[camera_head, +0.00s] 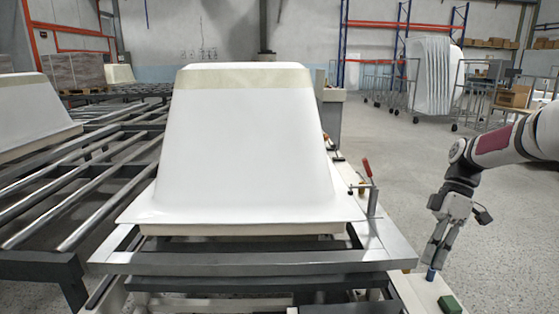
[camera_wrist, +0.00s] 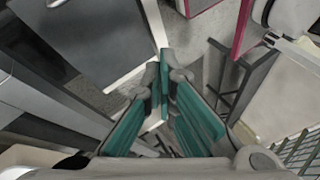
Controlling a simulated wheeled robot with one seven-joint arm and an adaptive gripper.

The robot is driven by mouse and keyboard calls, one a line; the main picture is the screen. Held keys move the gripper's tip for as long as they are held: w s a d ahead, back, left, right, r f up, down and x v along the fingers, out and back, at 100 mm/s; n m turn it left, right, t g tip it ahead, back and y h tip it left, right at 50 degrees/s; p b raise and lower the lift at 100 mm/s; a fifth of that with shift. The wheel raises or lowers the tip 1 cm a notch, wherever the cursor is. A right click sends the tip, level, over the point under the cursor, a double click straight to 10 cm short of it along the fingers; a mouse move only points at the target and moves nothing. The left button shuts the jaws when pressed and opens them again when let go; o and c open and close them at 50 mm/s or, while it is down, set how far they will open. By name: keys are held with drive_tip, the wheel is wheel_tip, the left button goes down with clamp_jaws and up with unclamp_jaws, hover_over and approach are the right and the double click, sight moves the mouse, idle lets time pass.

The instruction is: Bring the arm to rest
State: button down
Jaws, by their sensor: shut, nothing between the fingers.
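My gripper (camera_head: 432,268) hangs at the end of my arm on the right of the head view, pointing down. It is shut and empty, close above the pale board at the front right of the frame. In the wrist view its two fingers (camera_wrist: 166,72) have teal inner pads and meet toward the tips. A white upturned bathtub shell (camera_head: 245,140) with a beige band near its top rests on a grey metal frame (camera_head: 250,262), to the left of my gripper.
A green block (camera_head: 450,304) lies on the pale board (camera_head: 415,293) just below my gripper. A red-handled clamp (camera_head: 368,180) stands at the shell's right edge. A roller conveyor (camera_head: 75,165) is on the left. The floor on the right is open, with racks and carts behind.

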drive_tip(key=s+a+r+m+t+h, duration=0.1)
drive_tip(key=s+a+r+m+h, duration=0.45)
drive_tip(key=s+a+r, duration=0.75)
drive_tip(key=s+a+f+m+t, duration=0.15)
drive_tip(key=s+m, duration=0.25)
drive_tip(key=s, duration=0.6)
drive_tip(key=s+a+f+m+t, duration=0.1)
drive_tip(key=s+f+m+t, duration=0.25)
drive_tip(key=s, duration=0.65)
wheel_tip(320, 180, up, 30)
drive_tip(key=t+p, duration=0.3)
drive_tip(key=p, duration=2.4)
drive_tip(key=shift+s+d+f+m, duration=0.15)
drive_tip(key=shift+f+m, duration=0.1)
drive_tip(key=shift+m, duration=0.15)
